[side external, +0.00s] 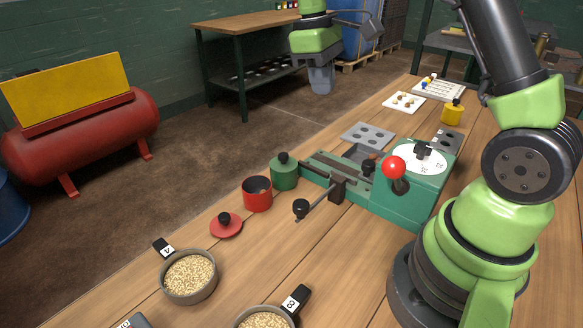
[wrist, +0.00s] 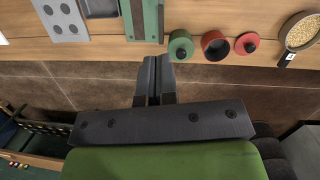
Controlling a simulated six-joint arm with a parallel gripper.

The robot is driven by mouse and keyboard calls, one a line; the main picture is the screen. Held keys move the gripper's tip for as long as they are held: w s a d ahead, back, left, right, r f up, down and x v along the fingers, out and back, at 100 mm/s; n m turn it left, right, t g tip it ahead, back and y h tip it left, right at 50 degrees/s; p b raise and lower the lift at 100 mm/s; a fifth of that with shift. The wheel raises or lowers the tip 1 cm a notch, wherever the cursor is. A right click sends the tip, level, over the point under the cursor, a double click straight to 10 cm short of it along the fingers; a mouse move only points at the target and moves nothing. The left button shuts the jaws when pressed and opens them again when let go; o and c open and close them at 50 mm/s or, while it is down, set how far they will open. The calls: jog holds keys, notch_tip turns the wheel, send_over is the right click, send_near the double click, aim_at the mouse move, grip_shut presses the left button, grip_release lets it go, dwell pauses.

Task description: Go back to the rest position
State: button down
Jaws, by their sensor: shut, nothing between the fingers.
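My gripper (side external: 321,84) hangs pointing down at the top middle of the side view, in the air and apart from everything on the bench. In the wrist view its two dark fingers (wrist: 154,82) are pressed together with nothing between them. Below them the wrist view shows brown floor, with the wooden bench (wrist: 120,52) edge toward the top of the picture.
On the bench stand a green machine (side external: 410,195) with a red knob, a green lidded pot (side external: 284,175), an open red pot (side external: 257,196), a red lid (side external: 226,226) and pans of grain (side external: 188,275). A red tank (side external: 85,140) and a side table (side external: 240,28) stand beyond.

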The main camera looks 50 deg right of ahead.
jog(key=s+a+r+m+t+y, duration=0.1)
jog(key=s+a+r+m+t, duration=0.1)
jog(key=s+a+r+t, duration=0.45)
jog(key=s+a+r+m+t+y, duration=0.1)
jog(key=s+a+m, duration=0.1)
jog(key=s, duration=0.3)
jog(key=s+a+r+m+t+y, duration=0.1)
jog(key=s+a, duration=0.2)
jog(key=s, duration=0.2)
jog(key=shift+s+a+m+t, duration=0.2)
jog(key=shift+a+m+t, duration=0.05)
jog(key=shift+m+t, duration=0.15)
